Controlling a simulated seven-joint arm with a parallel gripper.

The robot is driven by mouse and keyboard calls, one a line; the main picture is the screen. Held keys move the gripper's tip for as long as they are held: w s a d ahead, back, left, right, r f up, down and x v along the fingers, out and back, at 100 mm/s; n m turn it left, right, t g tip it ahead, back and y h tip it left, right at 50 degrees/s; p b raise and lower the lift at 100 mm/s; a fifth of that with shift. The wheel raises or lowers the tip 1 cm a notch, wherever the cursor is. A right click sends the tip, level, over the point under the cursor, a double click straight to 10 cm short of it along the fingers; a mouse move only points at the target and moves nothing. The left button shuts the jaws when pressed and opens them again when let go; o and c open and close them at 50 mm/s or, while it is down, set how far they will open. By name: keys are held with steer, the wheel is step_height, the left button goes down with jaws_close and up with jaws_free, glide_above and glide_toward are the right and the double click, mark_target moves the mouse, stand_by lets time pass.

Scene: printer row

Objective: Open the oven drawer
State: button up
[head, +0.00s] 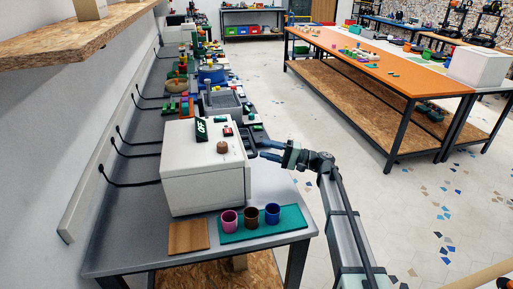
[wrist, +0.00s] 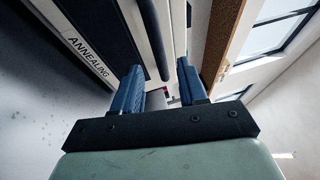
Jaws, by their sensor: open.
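The oven (head: 203,180) is a white box on the grey bench, with an OFF display, a brown knob and a red button on top. In the wrist view its pale front (wrist: 88,58) reads "ANNEALING". A dark bar handle (wrist: 152,32) runs along that front. My gripper (head: 262,148) is at the oven's right side, its fingers pointing left at it. In the wrist view my gripper (wrist: 159,66) is open, with blue fingers either side of the handle's lower end. I cannot tell whether they touch it. No gap at the drawer is visible.
Three cups, pink (head: 230,220), brown (head: 252,216) and blue (head: 272,213), stand on a green mat (head: 293,222) before the oven. A wooden board (head: 187,237) lies beside them. More devices line the bench behind. The floor (head: 285,110) to the right is clear.

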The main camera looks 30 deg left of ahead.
steer(key=shift+x, duration=2.3)
jaws_close()
